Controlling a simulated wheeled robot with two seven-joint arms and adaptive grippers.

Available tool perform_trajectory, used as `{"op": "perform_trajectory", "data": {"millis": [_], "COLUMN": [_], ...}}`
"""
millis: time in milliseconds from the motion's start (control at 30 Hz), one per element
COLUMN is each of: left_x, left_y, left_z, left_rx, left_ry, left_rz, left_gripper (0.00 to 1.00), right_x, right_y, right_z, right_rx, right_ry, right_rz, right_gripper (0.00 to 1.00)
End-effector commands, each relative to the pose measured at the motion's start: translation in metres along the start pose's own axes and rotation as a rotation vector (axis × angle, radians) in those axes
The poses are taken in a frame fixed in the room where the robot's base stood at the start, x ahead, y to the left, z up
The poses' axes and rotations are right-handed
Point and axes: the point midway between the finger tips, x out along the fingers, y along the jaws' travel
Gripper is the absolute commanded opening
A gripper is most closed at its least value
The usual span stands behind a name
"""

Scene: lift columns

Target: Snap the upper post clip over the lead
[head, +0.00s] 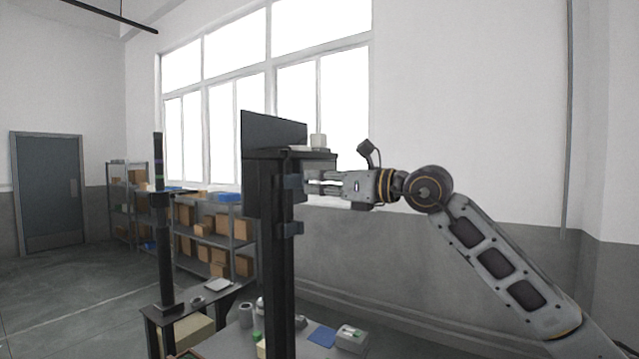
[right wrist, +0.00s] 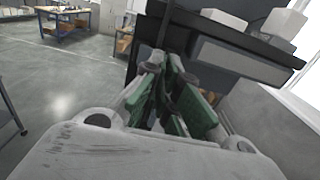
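A tall black post (head: 270,265) stands in the middle of the head view. Its upper post clip (head: 291,185) is a blue-grey block on the right side, below the top plate; a similar lower clip (head: 292,229) sits beneath. My right gripper (head: 312,181) points left at the upper clip's height, its fingertips close beside it. In the right wrist view its green-padded fingers (right wrist: 168,98) are near each other, with a dark, unclear gap between. A thin dark strand (right wrist: 163,28), perhaps the lead, runs down towards them. Contact is unclear. My left gripper is out of view.
A dark panel (head: 273,133) and a white cup-like object (head: 318,141) top the post. A second black stand (head: 164,245) is at left. A bench below holds a blue sheet (head: 322,336) and a small grey box (head: 351,338). Shelves with cartons (head: 213,235) stand behind.

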Motion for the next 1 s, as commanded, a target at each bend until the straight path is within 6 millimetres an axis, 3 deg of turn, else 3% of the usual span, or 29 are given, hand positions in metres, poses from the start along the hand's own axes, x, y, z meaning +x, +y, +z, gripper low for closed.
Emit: {"op": "perform_trajectory", "data": {"millis": [267, 1000], "left_x": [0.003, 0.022], "left_y": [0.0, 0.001], "left_z": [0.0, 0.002], "left_rx": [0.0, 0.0], "left_ry": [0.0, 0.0], "left_rz": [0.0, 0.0], "left_gripper": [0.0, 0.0], "right_x": [-0.002, -0.038], "right_y": [0.004, 0.001], "right_z": [-0.001, -0.001], "right_rx": [-0.001, 0.0], "right_ry": [0.001, 0.0], "right_rz": [0.007, 0.002], "right_gripper": [0.0, 0.0]}}
